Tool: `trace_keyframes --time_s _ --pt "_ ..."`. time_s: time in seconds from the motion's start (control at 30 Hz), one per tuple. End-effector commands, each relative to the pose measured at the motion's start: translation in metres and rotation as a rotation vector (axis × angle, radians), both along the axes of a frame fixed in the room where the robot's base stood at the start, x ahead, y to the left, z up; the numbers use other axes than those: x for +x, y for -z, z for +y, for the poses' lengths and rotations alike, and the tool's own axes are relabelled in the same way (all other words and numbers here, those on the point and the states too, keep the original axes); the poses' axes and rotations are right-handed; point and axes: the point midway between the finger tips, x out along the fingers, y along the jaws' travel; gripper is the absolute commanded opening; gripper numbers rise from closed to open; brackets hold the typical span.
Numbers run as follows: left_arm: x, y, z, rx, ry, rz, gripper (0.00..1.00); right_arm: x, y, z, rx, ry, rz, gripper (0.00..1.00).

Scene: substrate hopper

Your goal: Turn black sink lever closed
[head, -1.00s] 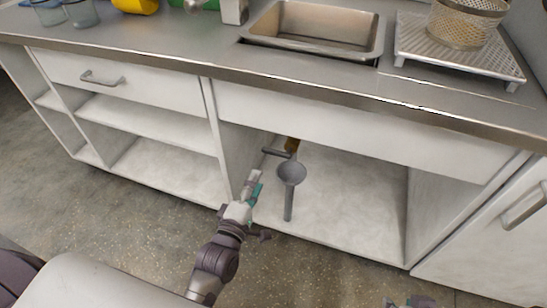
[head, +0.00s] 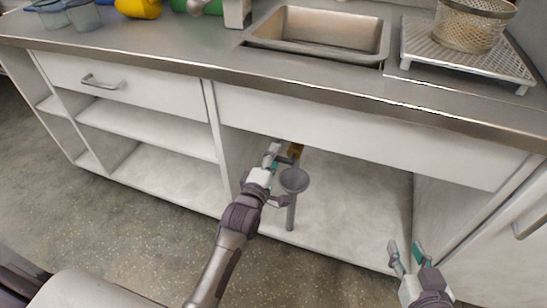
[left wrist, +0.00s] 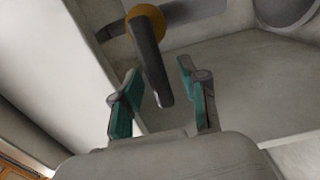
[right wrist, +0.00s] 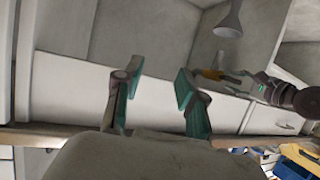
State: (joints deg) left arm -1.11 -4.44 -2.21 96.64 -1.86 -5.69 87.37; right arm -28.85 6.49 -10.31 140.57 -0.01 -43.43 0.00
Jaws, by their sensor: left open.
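The black lever (left wrist: 150,62) hangs from a yellow-orange hub (left wrist: 146,14) in the left wrist view, its free end between the fingers of my left gripper (left wrist: 158,100). The fingers are open on either side and I see gaps to the lever. In the head view my left gripper (head: 274,155) is inside the open cabinet under the sink, beside the grey pipe and the yellow valve part (head: 296,150). My right gripper (head: 407,255) is open and empty in front of the cabinet's right part; its spread fingers also show in the right wrist view (right wrist: 150,95).
A grey funnel-shaped drain (head: 294,181) stands beside my left gripper. The sink (head: 318,50) is above in the metal counter (head: 200,62). The cabinet side wall is close on the left; the cabinet floor (head: 350,205) to the right is bare.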

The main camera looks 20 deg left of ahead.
Motion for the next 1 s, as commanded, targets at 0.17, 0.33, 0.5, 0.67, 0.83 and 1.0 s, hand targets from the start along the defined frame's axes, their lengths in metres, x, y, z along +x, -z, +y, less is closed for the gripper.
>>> trace_keyframes --time_s 0.17,0.33,0.5,0.67,0.83,1.0 --pt "0.0 0.0 0.0 0.0 0.0 0.0 0.27 0.0 0.0 0.0 0.0 0.0 0.001 0.4" --pt "0.0 0.0 0.0 0.0 0.0 0.0 0.0 0.0 0.0 0.0 0.0 0.0 0.002 0.4" --pt "-0.001 0.0 0.0 0.0 0.0 0.0 0.0 0.0 0.001 0.0 -0.001 0.0 0.003 0.4" --pt "-0.001 0.0 0.0 0.0 0.0 0.0 0.0 0.0 0.001 0.0 -0.001 0.0 0.003 0.4" --pt "-0.001 -0.001 0.003 0.013 0.0 0.001 0.0 -0.003 0.004 -0.002 -0.008 0.002 0.035 0.4" --pt "-0.001 -0.004 0.012 0.056 0.0 0.0 0.0 -0.021 0.025 -0.011 -0.044 0.014 0.185 0.4"
